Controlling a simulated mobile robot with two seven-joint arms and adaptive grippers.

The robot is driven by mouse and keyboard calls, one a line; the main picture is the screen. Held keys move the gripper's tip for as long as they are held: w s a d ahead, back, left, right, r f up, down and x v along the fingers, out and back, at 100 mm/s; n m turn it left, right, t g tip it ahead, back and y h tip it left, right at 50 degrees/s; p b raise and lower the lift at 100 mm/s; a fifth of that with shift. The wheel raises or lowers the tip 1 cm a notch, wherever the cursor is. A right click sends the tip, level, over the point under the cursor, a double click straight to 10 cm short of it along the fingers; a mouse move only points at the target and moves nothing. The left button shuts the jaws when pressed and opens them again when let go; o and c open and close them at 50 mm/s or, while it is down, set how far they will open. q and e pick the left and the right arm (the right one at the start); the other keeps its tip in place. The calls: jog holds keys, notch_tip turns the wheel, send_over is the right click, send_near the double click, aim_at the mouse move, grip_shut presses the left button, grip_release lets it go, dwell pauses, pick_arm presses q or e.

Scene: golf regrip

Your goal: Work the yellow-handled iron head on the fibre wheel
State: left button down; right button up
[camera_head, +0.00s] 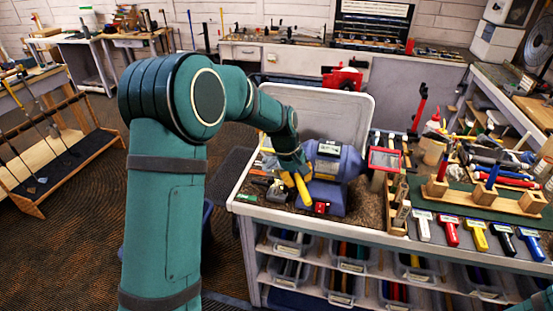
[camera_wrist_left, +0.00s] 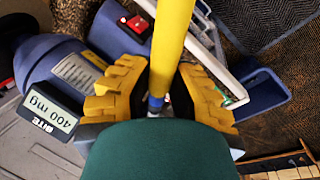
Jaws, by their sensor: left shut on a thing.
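My left gripper (camera_head: 297,188) is at the left end of a blue bench grinder (camera_head: 343,163), above the bench. In the left wrist view its yellow ridged fingers (camera_wrist_left: 160,95) stand on both sides of a yellow handle (camera_wrist_left: 173,40) and are shut on it. A blue band and a metal part show at the handle's lower end. The iron head cannot be made out. The fibre wheel cannot be made out clearly; my gripper and wrist cover that side of the grinder. The grinder's blue body also shows in the wrist view (camera_wrist_left: 50,65). My right gripper is out of view.
A small display (camera_wrist_left: 48,117) reads "400 mg BITE". The grinder has a red switch (camera_head: 320,208). A pale upright panel (camera_head: 325,108) stands behind it. Several colored-handled tools (camera_head: 450,233) lie along the bench's front right. Bins sit on shelves below.

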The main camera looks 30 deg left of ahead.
aim_at(298, 186)
pick_arm(q)
jog(key=shift+w+d+r, duration=0.1)
jog(key=shift+w+d, duration=0.05)
jog(key=shift+d, duration=0.25)
dwell(0.5)
jog(key=shift+a+p, duration=0.3)
jog(key=shift+a, duration=0.1)
dwell(0.5)
jog(key=shift+d, duration=0.4)
dwell(0.5)
jog(key=shift+a, duration=0.45)
dwell(0.4)
jog(key=shift+d+p, duration=0.4)
jog(key=shift+d, duration=0.05)
dwell(0.5)
jog(key=shift+s+d, duration=0.2)
jog(key=shift+s, duration=0.65)
jog(key=shift+s+d, duration=0.2)
jog(key=shift+s, duration=0.65)
jog(key=s+d, duration=0.1)
jog(key=s, duration=0.5)
jog(key=shift+d, duration=0.2)
